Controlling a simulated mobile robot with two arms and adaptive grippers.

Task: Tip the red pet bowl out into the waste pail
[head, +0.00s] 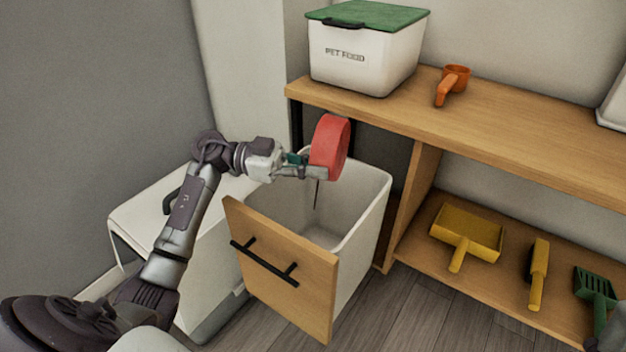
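The red pet bowl (331,146) is held up on its side above the waste pail, its round wall near vertical. My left gripper (307,168) is shut on the bowl's lower left edge. A thin dark streak hangs below the bowl into the pail; I cannot tell exactly what it is. The white waste pail (363,213) stands open behind a wooden front panel with a black handle (265,262). Part of the pail's inside shows; its bottom is largely hidden. My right gripper is not in view.
On the upper wooden shelf stand a white pet food bin (361,62) with a green lid and an orange scoop (452,85). The lower shelf holds a yellow dustpan (467,236), a yellow brush (538,273) and a green slotted scoop (595,290). A white box-like unit (150,225) stands left of the pail.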

